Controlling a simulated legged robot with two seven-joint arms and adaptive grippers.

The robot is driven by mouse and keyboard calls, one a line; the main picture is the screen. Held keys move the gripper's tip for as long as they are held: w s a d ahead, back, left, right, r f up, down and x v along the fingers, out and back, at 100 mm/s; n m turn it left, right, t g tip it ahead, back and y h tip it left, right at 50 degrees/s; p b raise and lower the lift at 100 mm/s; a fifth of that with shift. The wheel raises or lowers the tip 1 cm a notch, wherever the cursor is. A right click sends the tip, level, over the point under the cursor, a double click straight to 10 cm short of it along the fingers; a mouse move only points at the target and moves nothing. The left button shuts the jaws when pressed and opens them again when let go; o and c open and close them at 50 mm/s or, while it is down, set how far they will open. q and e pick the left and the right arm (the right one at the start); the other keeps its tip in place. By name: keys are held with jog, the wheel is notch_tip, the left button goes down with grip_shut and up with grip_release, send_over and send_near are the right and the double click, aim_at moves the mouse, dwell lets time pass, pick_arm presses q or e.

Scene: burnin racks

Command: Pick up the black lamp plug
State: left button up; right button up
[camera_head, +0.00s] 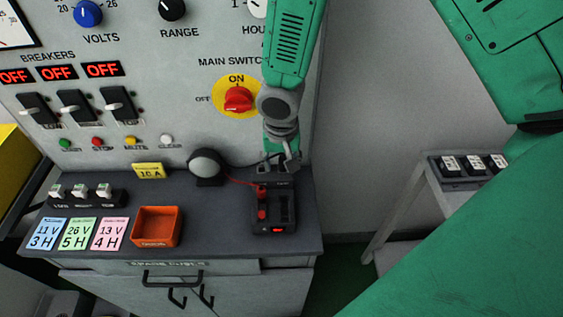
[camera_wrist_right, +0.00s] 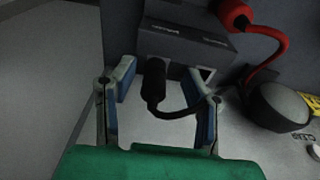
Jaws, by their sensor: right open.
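The black lamp plug (camera_wrist_right: 155,82) shows in the right wrist view, against the near side of a dark box (camera_wrist_right: 185,48). A black cord curves from it toward the round lamp (camera_wrist_right: 277,106). My right gripper (camera_wrist_right: 163,74) is open, one finger on each side of the plug, with gaps visible. In the head view, my right gripper (camera_head: 279,166) points down at the back right of the bench, behind the black tester box (camera_head: 284,227). The lamp (camera_head: 206,166) is left of it. The plug itself is not clear there. My left gripper does not show.
A red plug (camera_wrist_right: 234,13) on a red cord is close by in the wrist view. An orange tray (camera_head: 156,226), coloured cards (camera_head: 79,233) and a fuse row (camera_head: 82,195) sit on the bench (camera_head: 220,220). The switch panel (camera_head: 190,110) rises close behind.

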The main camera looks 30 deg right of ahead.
aim_at(283, 157)
jog(key=shift+a, duration=0.2)
jog(key=shift+s+d, duration=0.1)
jog(key=shift+d, duration=0.2)
grip_shut()
jog(key=shift+d, duration=0.3)
jog(key=shift+a+r, duration=0.15)
jog(key=shift+r, duration=0.25)
notch_tip(283, 157, up, 9)
jog(key=shift+r, duration=0.1)
